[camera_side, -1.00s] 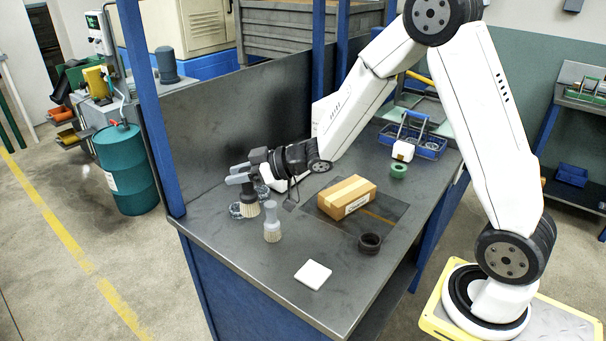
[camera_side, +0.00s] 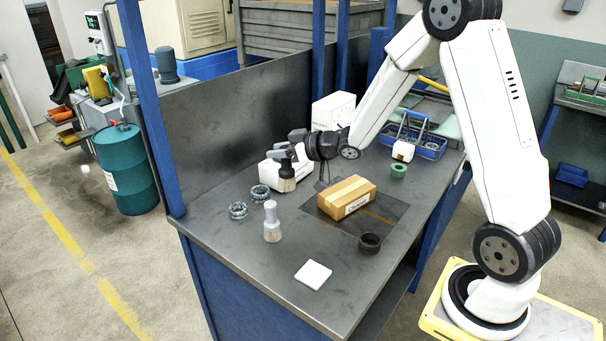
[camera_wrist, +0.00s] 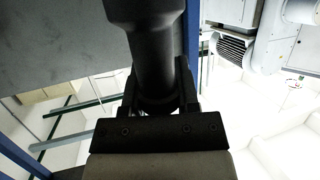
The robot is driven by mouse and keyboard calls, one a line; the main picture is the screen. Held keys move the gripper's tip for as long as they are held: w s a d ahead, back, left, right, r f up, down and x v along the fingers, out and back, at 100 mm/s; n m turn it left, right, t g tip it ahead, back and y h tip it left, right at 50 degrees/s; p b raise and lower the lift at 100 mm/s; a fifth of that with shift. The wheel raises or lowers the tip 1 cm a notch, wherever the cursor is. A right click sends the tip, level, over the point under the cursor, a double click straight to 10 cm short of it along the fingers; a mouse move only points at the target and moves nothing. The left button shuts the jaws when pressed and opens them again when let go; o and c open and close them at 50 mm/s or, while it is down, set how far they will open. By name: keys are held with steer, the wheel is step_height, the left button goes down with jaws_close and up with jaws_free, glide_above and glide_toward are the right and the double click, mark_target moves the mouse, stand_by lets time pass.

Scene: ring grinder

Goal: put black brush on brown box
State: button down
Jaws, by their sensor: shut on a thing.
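My gripper (camera_side: 285,161) is shut on the black brush (camera_side: 287,174) and holds it upright, pale bristles down, in the side view. The brush is up and to the left of the brown box, apart from it. The brown box (camera_side: 352,190) lies on a dark mat on the bench, with tape along its top and nothing on it. In the wrist view the dark brush handle (camera_wrist: 150,45) fills the top middle, between the jaws.
A grey brush (camera_side: 271,222) stands left of the box. Two metal rings (camera_side: 238,211) lie behind it. A dark ring (camera_side: 370,243), a white tile (camera_side: 313,274), a green roll (camera_side: 398,171) and a blue basket (camera_side: 430,147) are also on the bench (camera_side: 225,240). White boxes (camera_side: 333,110) stand at the back.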

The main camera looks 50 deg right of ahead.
steer(key=s+d+m+h, duration=0.2)
steer(key=s+d+h, duration=0.1)
steer(key=d, duration=0.6)
steer(key=s+d+m+h, duration=0.3)
steer(key=s+d, duration=0.1)
steer(key=d, duration=0.6)
steer(key=shift+s+m+h, duration=0.2)
steer(key=shift+m+h, duration=0.1)
steer(key=shift+h, duration=0.1)
steer(key=shift+f, duration=2.15)
steer(key=shift+f, duration=0.1)
steer(key=shift+f, duration=1.7)
steer(key=shift+f, duration=0.15)
steer(key=shift+c, duration=1.7)
jaws_free()
